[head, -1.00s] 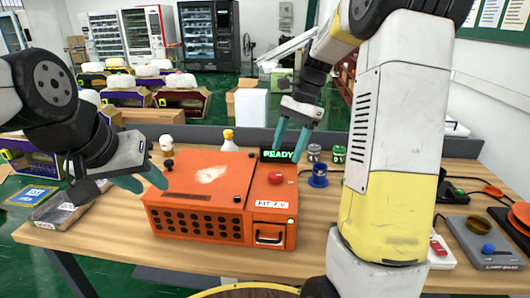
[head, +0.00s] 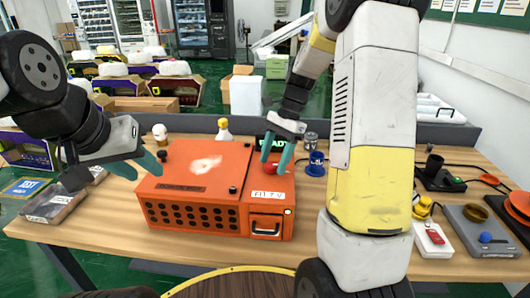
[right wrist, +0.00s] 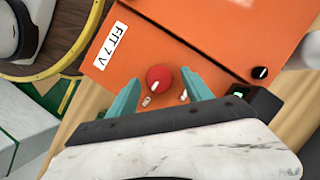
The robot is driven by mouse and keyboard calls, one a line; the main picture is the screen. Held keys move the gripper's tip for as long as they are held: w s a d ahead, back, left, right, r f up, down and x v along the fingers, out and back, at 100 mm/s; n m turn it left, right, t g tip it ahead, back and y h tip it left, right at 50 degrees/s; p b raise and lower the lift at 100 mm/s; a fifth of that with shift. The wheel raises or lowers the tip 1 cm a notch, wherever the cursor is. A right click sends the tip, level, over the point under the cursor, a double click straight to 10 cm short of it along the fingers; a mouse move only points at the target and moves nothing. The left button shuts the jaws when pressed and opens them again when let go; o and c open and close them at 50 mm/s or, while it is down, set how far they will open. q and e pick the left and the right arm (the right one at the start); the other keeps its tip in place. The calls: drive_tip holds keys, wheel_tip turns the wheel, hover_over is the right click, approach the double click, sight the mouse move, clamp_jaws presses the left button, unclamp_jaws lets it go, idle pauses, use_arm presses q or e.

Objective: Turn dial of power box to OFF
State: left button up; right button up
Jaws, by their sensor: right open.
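The orange power box (head: 178,190) stands on the wooden table. Its red dial (head: 270,168) is on the top right part, partly hidden by my right gripper in the head view. In the right wrist view the red dial (right wrist: 159,79) shows a white pointer line, with small marks beside it. My right gripper (head: 276,160) is open above the dial; its teal fingers (right wrist: 158,92) lie on either side of the dial in the wrist view, and contact cannot be told. My left gripper (head: 144,170) is at the box's left side, its fingers apart and empty.
A label (head: 266,196) and a handle (head: 266,228) are on the box's right part. A READY display (head: 283,143) stands behind it. A blue cup (head: 316,164) and a yellow-capped bottle (head: 224,131) are near. A grey device (head: 478,232) is at right.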

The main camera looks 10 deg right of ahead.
clamp_jaws()
drive_tip(key=shift+n, duration=0.3)
drive_tip(key=n, duration=0.1)
drive_tip(key=n+g, duration=0.1)
drive_tip(key=n, duration=0.1)
drive_tip(key=shift+w+a+n+h, duration=0.1)
drive_tip(key=shift+w+n+h, duration=0.1)
drive_tip(key=shift+n+h, duration=0.15)
drive_tip(key=n+h, duration=0.1)
drive_tip(key=n, duration=0.1)
drive_tip(key=n+g+h, duration=0.1)
drive_tip(key=n, duration=0.1)
drive_tip(key=shift+a+n, duration=0.15)
drive_tip(key=shift+n, duration=0.1)
drive_tip(key=n, duration=0.1)
drive_tip(key=n+h, duration=0.1)
drive_tip(key=n, duration=0.2)
drive_tip(key=shift+w+a+r+n+h, duration=0.1)
drive_tip(key=shift+a+n+h, duration=0.15)
drive_tip(key=shift+n, duration=0.05)
drive_tip(key=shift+a+n+h, duration=0.15)
drive_tip(key=shift+n+h, duration=0.65)
drive_tip(key=shift+n, duration=1.4)
